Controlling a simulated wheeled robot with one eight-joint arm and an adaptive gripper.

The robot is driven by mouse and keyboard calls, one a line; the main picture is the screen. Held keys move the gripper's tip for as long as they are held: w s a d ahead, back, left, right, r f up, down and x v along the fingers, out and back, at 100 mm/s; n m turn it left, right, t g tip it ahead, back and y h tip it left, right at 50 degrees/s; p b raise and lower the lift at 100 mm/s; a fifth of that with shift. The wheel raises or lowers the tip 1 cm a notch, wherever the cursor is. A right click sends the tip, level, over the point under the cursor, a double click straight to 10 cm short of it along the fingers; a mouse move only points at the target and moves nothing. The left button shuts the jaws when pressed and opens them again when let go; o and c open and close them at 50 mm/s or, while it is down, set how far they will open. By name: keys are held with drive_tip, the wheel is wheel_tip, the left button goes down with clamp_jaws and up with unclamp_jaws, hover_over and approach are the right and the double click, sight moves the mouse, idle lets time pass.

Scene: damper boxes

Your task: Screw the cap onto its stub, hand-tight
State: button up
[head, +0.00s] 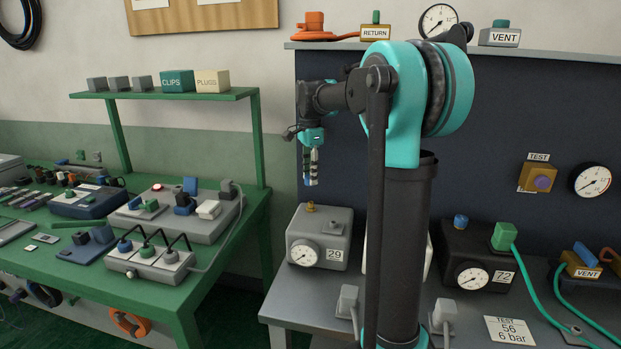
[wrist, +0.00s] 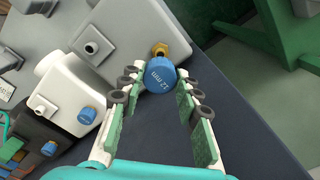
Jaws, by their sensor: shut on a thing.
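My gripper (wrist: 158,82) is shut on a blue cap (wrist: 162,76) marked "12 mm", held between the dark fingertip pads. A brass stub (wrist: 159,48) on a light grey box (wrist: 128,38) shows just beyond the cap in the wrist view, and the cap partly covers it. In the head view, my gripper (head: 311,182) points down above the brass stub (head: 310,206) on the grey box (head: 334,226) labelled 29. A gap shows between the fingertips and the stub there. The cap is hard to make out in that view.
A dark box (head: 466,247) labelled 72 with a blue cap (head: 461,221) stands to the right on the grey bench. A white box (wrist: 62,92) with another blue cap (wrist: 87,115) is nearby. A green workbench (head: 176,313) with several devices stands left.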

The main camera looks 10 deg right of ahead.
drive_tip(key=shift+w+d+f, duration=0.1)
drive_tip(key=shift+f, duration=2.85)
drive_tip(key=shift+f, duration=1.35)
idle(0.7)
drive_tip(key=o, duration=0.9)
drive_tip(key=shift+o, duration=0.2)
drive_tip(key=shift+c, duration=0.5)
drive_tip(key=shift+c, duration=1)
